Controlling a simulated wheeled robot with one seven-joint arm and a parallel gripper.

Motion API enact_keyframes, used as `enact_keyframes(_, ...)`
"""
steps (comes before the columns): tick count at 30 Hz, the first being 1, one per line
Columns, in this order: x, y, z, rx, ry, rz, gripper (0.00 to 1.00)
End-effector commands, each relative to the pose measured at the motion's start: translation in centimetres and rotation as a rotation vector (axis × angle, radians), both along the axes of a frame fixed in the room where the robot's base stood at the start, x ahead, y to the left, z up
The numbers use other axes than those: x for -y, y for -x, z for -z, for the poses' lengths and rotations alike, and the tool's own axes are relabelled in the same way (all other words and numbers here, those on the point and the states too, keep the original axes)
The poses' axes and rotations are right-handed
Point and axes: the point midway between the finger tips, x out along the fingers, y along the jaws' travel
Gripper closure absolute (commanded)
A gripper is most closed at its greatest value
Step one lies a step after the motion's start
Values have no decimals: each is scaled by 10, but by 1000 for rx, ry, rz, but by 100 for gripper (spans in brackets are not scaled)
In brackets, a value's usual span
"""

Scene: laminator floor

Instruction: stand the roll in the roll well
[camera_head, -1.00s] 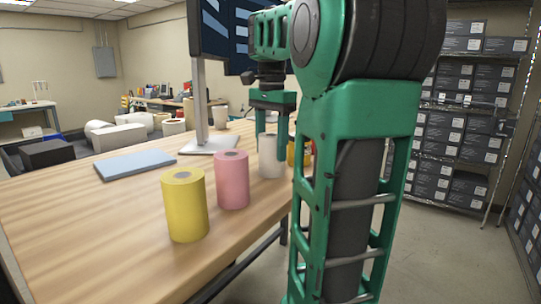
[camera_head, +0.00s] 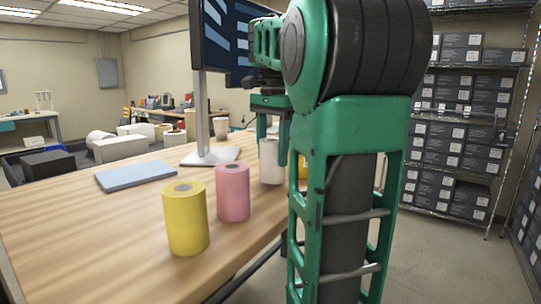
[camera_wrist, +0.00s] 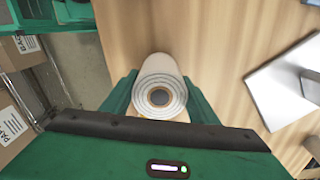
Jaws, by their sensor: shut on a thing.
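My gripper (camera_head: 271,150) is shut on a white roll (camera_head: 269,164), one finger on each side of it. The roll is upright, over or on the wooden table; whether its base touches the top I cannot tell. In the wrist view the white roll (camera_wrist: 158,85) shows end-on, with its dark core hole facing the camera, between the green fingers. A pink roll (camera_head: 232,195) and a yellow roll (camera_head: 185,220) stand upright on the table, nearer the camera. Another yellow roll (camera_head: 303,168) is mostly hidden behind my arm. I cannot make out the roll well.
The wooden table (camera_head: 90,225) has clear room at its front left. A blue-grey flat pad (camera_head: 136,175) lies there. A monitor (camera_head: 222,40) stands behind on a silver foot (camera_head: 210,156). Shelves of dark boxes (camera_head: 465,100) line the right, across open floor.

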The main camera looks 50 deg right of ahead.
Motion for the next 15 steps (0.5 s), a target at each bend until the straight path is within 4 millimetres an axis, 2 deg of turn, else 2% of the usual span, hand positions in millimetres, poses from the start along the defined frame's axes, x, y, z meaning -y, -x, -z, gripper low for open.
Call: enact_keyframes(15,2,-2,-28,4,-1,3,79)
